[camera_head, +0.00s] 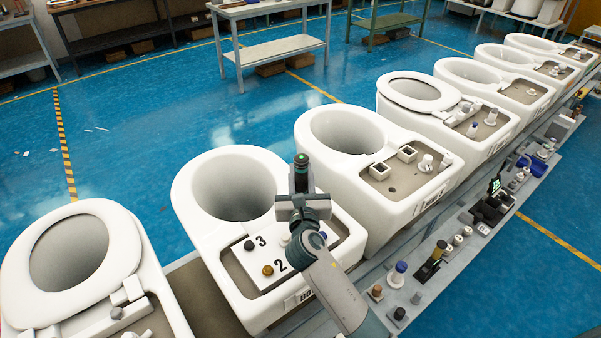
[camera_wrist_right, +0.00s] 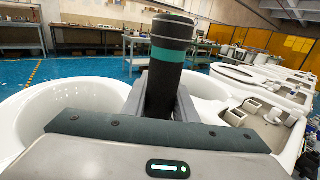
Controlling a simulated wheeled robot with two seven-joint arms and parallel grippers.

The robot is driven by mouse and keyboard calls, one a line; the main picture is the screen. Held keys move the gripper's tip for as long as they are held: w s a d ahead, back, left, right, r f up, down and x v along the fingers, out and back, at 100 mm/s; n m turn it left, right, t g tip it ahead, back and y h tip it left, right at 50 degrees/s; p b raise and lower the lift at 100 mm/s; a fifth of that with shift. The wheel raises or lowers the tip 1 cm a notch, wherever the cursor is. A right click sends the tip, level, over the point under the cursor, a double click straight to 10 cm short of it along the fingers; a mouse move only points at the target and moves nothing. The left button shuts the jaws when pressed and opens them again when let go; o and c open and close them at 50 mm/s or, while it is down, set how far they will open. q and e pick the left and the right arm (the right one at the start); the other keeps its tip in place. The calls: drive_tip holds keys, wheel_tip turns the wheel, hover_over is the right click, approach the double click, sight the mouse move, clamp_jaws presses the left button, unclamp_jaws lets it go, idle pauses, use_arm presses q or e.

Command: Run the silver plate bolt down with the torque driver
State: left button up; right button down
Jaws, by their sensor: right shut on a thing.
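My right gripper (camera_head: 302,203) is shut on the torque driver (camera_head: 301,172), a black upright cylinder with a green top. In the right wrist view the driver (camera_wrist_right: 168,65) shows a teal band and stands between the jaws. Below is a white plate (camera_head: 262,284) marked 3 and 2 on a toilet's rear deck. A pale, silver-looking bolt (camera_head: 285,240) shows on the plate just left of my wrist. A black bolt (camera_head: 250,245), a brass bolt (camera_head: 268,270) and a dark bluish one (camera_head: 322,235) are also there. The driver's tip is hidden by my gripper. My left gripper is not in view.
White toilets stand in a row on the conveyor, one with a seat (camera_head: 68,250) at left and an open bowl (camera_head: 352,128) at right. A parts ledge (camera_head: 425,295) with a yellow-and-black tool (camera_head: 432,262) and several small knobs runs along the near right side.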

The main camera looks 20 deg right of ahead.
drive_tip(key=shift+p, duration=0.3)
drive_tip(key=shift+f+b, duration=0.55)
drive_tip(key=shift+f, duration=0.35)
idle(1.6)
drive_tip(key=shift+p, duration=0.35)
idle(0.8)
drive_tip(key=shift+f, duration=0.5)
idle(0.6)
drive_tip(key=shift+s+f+p, duration=0.15)
drive_tip(key=shift+p, duration=0.3)
idle(0.9)
idle(0.4)
drive_tip(key=shift+w+r+p, duration=0.2)
drive_tip(key=shift+r+p, duration=2.55)
drive_tip(key=shift+r, duration=0.15)
